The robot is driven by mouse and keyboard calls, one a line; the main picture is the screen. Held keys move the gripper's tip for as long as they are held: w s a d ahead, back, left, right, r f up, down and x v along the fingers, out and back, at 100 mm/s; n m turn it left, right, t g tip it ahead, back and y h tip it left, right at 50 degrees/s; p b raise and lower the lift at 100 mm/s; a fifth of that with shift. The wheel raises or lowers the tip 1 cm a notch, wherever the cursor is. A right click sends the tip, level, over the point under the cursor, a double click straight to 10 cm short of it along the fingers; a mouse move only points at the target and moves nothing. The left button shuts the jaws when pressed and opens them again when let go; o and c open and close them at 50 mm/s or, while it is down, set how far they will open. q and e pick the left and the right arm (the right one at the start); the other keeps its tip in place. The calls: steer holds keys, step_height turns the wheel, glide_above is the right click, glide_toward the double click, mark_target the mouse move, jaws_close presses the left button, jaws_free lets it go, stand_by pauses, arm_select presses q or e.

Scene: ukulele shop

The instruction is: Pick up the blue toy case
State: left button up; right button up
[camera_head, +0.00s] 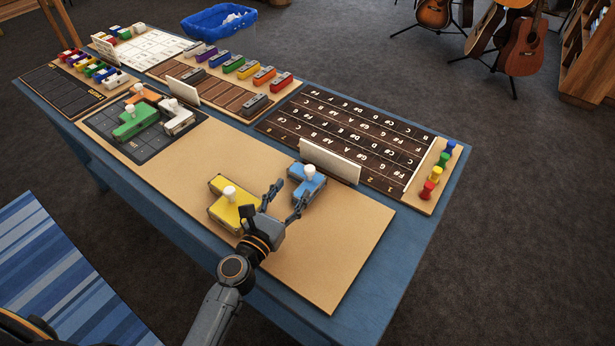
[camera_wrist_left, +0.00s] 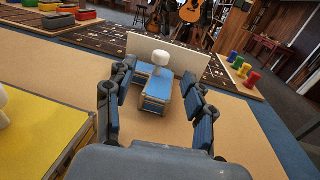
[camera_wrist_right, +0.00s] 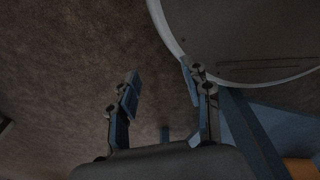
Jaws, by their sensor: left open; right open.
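The blue toy case (camera_head: 306,184) with a white knob on top sits on the tan board near a cream upright card. It also shows in the left wrist view (camera_wrist_left: 158,88), straight ahead between the fingers. My left gripper (camera_head: 284,198) is open, with its fingers pointing at the near side of the blue case. In the left wrist view my left gripper (camera_wrist_left: 161,98) is open and empty, and I cannot tell whether a fingertip touches the case. My right gripper (camera_wrist_right: 162,95) is open and empty over the dark carpet, away from the case.
A yellow case (camera_head: 232,209) with a white knob stands just left of my left gripper. The cream card (camera_head: 330,160) stands right behind the blue case. A note board (camera_head: 375,135) with colored pegs lies beyond. The tan board's front right area is clear.

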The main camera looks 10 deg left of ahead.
mark_target(307, 173)
arm_select(q)
steer(key=x, duration=0.4)
steer(key=shift+w+d+f, duration=0.1)
steer(key=shift+w, duration=0.1)
steer(key=shift+w+d, duration=0.15)
steer(key=shift+w, duration=0.3)
steer(key=x, duration=0.4)
steer(key=shift+w+d+f, duration=0.25)
steer(key=shift+w+f, duration=0.05)
steer(key=shift+f, duration=0.1)
steer(key=shift+s+r, duration=0.1)
arm_select(e)
steer(key=shift+s+f, duration=0.15)
steer(key=shift+s, duration=0.4)
arm_select(q)
steer(key=shift+c, duration=1.2)
jaws_close()
arm_select(e)
steer(key=shift+s, duration=0.2)
